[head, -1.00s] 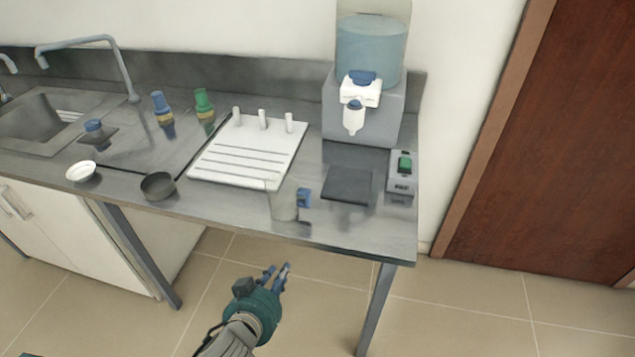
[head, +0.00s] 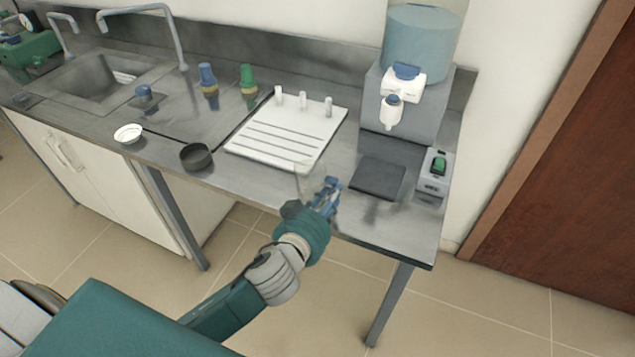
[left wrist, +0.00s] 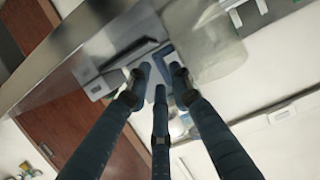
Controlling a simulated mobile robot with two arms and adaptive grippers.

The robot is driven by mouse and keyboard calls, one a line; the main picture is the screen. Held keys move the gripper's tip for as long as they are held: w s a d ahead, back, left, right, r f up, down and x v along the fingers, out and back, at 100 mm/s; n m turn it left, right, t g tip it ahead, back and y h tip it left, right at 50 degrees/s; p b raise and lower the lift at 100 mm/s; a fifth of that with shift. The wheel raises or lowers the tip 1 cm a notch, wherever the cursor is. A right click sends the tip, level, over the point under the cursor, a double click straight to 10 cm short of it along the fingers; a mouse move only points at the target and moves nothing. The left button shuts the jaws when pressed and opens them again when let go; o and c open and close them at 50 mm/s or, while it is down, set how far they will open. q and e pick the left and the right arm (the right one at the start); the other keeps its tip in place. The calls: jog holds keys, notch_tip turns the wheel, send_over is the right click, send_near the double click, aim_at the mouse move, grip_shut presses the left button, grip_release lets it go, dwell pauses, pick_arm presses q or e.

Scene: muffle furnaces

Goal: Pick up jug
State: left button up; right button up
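The jug (head: 304,181) is a clear vessel with a blue handle, standing near the front edge of the metal counter. In the head view my left gripper and wrist hide much of it. In the left wrist view the clear jug (left wrist: 214,58) and its blue handle (left wrist: 168,50) lie just past the fingertips. My left gripper (head: 326,199) is at the handle side of the jug. In the left wrist view its dark fingers (left wrist: 160,76) are spread apart, with the handle near the gap; contact is unclear. My right gripper is not in view.
A white rack board (head: 262,152) with pegs lies behind the jug. A dark plate (head: 378,178) and a water dispenser (head: 408,110) stand to the right, with a green-switch box (head: 435,172). A dark bowl (head: 196,157) and white dish (head: 128,134) are left.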

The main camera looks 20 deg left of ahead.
pick_arm(q)
jog(key=shift+x, duration=1.25)
jog(key=shift+s, duration=0.15)
grip_shut()
